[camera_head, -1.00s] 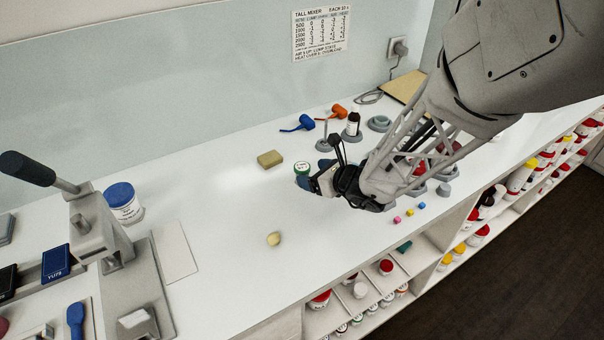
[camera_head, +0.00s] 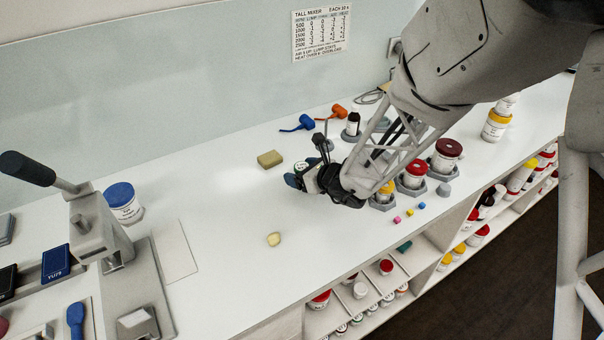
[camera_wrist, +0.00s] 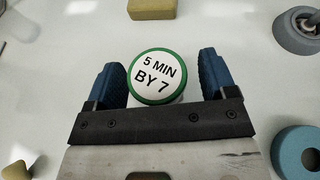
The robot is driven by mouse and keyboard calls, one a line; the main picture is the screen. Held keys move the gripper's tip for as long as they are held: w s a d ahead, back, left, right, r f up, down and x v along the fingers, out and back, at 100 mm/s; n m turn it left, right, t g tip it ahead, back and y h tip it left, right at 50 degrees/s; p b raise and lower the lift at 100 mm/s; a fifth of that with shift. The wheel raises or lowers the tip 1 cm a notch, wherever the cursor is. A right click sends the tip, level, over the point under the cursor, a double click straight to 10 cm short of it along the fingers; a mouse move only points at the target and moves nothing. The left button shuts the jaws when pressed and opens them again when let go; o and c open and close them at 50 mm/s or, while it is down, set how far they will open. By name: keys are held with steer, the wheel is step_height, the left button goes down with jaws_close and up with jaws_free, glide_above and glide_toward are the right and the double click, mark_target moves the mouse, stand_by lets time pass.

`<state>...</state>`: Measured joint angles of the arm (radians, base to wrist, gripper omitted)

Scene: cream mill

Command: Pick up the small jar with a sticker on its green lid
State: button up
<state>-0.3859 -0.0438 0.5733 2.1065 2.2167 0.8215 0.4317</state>
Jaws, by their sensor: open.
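The small jar (camera_wrist: 157,77) has a green lid with a white round sticker reading "5 MIN BY 7". In the wrist view it stands between the two blue fingers of my gripper (camera_wrist: 161,80), with a gap on each side, a little wider at the right. My gripper is open and points down over the jar. In the head view my gripper (camera_head: 302,176) is at the jar on the white counter, and only a small part of the jar's lid (camera_head: 301,165) shows there; the rest is hidden by the gripper.
A tan sponge-like block (camera_head: 270,159) lies behind the jar, and a pale yellow lump (camera_head: 273,240) lies in front to the left. Red- and yellow-lidded jars (camera_head: 413,174) stand in grey holders to the right. The counter (camera_head: 215,200) left of the gripper is clear.

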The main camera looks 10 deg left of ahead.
mark_target(302, 166)
steer(key=shift+c, duration=0.3)
steer(key=c, duration=0.9)
steer(key=shift+c, duration=0.2)
steer(key=shift+r, duration=0.1)
steer(key=shift+r, duration=0.6)
step_height(302, 166, up, 2)
steer(key=shift+r, duration=0.1)
steer(key=s+d, duration=0.2)
steer(key=s, duration=0.2)
steer(key=s+d+r, duration=0.1)
steer(key=s+d, duration=0.2)
steer(key=s, duration=0.2)
steer(key=s+d, duration=0.3)
steer(key=s, duration=0.2)
steer(key=shift+r, duration=0.2)
